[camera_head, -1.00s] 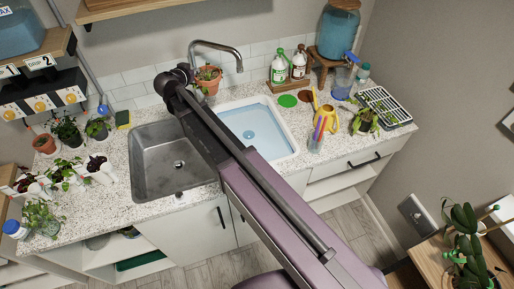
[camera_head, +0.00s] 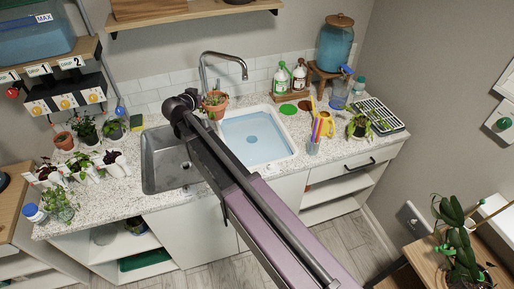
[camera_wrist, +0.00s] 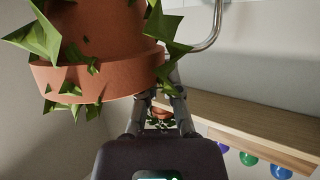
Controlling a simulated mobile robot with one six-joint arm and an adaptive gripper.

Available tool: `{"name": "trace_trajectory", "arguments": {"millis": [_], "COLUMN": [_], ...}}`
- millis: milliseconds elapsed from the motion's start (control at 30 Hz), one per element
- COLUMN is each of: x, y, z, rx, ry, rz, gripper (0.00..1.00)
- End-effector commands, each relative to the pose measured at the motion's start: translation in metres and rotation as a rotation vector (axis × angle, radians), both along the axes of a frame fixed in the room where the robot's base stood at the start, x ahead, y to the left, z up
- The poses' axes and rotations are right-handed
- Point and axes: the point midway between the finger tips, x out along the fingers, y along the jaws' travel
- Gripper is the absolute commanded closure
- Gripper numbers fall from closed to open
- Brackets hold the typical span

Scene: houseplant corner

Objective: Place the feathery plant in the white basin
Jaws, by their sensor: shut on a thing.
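My gripper (camera_head: 194,108) is at the far end of my arm, over the space between the metal sink and the white basin. It is shut on a terracotta-potted plant (camera_head: 215,101), held by the back left corner of the basin. In the wrist view, the held pot (camera_wrist: 95,75) fills the upper left, with pointed green leaves around it. The white basin (camera_head: 293,151) holds pale blue water and is set in the counter, right of the metal sink. My arm hides part of its left side.
The tap (camera_head: 205,72) stands behind the pot, its spout arching over the basin. The metal sink (camera_head: 154,180) is at left. Several potted plants crowd the left counter. A yellow watering can (camera_head: 322,117), a leafy potted plant (camera_head: 359,127) and a black-edged tray (camera_head: 381,117) are at right.

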Motion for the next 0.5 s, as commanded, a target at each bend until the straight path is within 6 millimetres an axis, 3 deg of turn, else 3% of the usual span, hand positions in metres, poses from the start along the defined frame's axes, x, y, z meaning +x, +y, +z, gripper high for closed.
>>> {"name": "trace_trajectory", "arguments": {"millis": [500], "x": [0.005], "y": [-0.014], "z": [0.000], "rx": [-0.002], "ry": [0.000], "rz": [-0.014], "gripper": [1.00]}}
